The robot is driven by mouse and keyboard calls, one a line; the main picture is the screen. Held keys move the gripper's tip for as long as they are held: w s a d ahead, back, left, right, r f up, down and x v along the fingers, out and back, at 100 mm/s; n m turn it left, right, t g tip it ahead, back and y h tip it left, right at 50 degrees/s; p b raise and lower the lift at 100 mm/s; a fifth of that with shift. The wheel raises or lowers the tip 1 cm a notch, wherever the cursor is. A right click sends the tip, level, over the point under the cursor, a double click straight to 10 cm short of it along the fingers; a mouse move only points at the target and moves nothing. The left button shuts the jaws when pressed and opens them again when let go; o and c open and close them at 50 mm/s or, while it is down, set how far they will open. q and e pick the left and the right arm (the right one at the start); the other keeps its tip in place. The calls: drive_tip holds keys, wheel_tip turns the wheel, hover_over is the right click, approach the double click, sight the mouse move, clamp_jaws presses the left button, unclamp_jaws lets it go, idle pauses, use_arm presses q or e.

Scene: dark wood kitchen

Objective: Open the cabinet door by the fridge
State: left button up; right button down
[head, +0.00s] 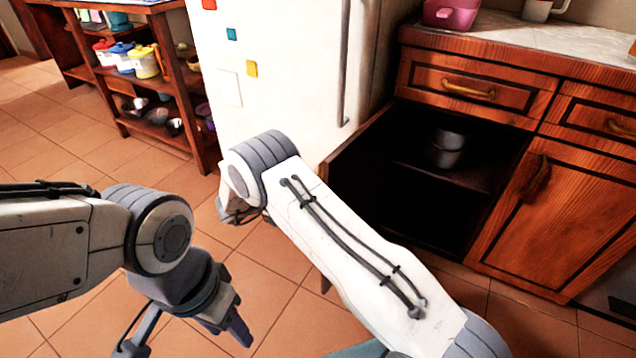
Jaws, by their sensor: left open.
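The cabinet beside the fridge stands open, showing its dark interior (430,205) with a shelf. Its wooden door (352,150) is swung outward on the left, beside the white fridge (285,70); my right arm covers its lower part. My left gripper (185,338) is at the lower left, open and empty over the floor, apart from the door. My right arm crosses the middle, in front of the door and the fridge's base. Its fingers are hidden, so I cannot tell whether they touch the door.
Metal pots (446,150) sit on the cabinet shelf. A closed drawer (470,85) is above, and a closed cabinet door (560,215) is to the right. A pink container (452,14) stands on the counter. A wooden shelf unit (190,110) stands left of the fridge. Tiled floor lies clear at left.

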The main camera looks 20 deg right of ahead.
drive_tip(key=shift+w+d+r, duration=0.1)
drive_tip(key=shift+d, duration=0.1)
drive_tip(key=c, duration=0.9)
unclamp_jaws()
drive_tip(key=shift+a, duration=0.15)
drive_tip(key=a, duration=0.3)
drive_tip(key=a+p, duration=0.1)
drive_tip(key=a, duration=0.3)
drive_tip(key=s+a, duration=0.1)
drive_tip(key=a, duration=0.2)
drive_tip(key=shift+s+a, duration=0.1)
drive_tip(key=shift+a, duration=0.05)
